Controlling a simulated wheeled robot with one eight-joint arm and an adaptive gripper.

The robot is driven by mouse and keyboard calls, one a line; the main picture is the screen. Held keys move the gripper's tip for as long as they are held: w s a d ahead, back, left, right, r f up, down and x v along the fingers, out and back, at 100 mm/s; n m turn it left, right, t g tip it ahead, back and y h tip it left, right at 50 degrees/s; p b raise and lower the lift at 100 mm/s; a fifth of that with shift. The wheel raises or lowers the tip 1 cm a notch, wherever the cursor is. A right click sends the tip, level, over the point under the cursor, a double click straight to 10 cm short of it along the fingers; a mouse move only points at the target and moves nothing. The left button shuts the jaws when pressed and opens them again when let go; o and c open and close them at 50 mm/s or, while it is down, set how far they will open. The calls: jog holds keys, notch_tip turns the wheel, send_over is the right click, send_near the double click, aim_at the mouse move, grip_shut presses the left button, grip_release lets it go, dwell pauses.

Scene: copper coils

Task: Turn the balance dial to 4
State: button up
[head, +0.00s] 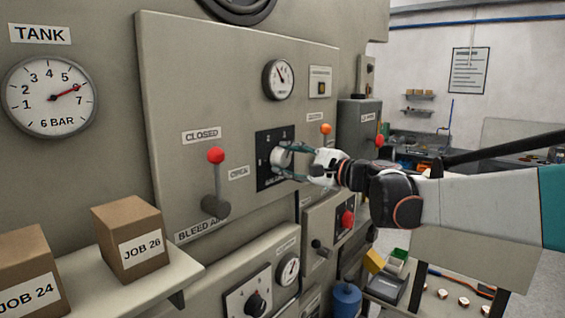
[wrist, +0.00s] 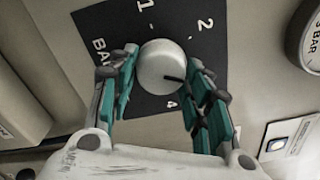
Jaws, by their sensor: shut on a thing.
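The balance dial is a round pale knob on a black square plate (head: 264,171), set in the large grey panel. In the wrist view the knob (wrist: 158,64) sits between my two teal-padded fingers, on the plate (wrist: 178,22) with white marks 1, 2 and 4 showing. The knob's dark pointer line points right and slightly down, between 2 and 4, toward my right finger. That finger hides the plate there, so any mark behind it is hidden. My gripper (wrist: 160,72) is shut on the knob; in the head view my gripper (head: 288,159) reaches it from the right.
A red-knobbed lever (head: 215,156) marked CLOSED stands left of the dial. A small gauge (head: 278,79) is above. JOB boxes (head: 131,238) stand on a shelf at lower left. Another black dial (head: 256,303) is below.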

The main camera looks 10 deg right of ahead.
jog(key=m, duration=0.6)
jog(key=shift+f+b, duration=0.25)
jog(key=shift+b, duration=0.05)
jog(key=m, duration=0.6)
jog(key=shift+s+a, duration=0.15)
jog(key=shift+a, duration=0.05)
jog(key=shift+m, duration=0.4)
jog(key=o, duration=1)
jog(key=shift+o, duration=0.2)
jog(key=shift+r, duration=0.1)
notch_tip(320, 180, up, 10)
jog(key=shift+s+f, duration=0.1)
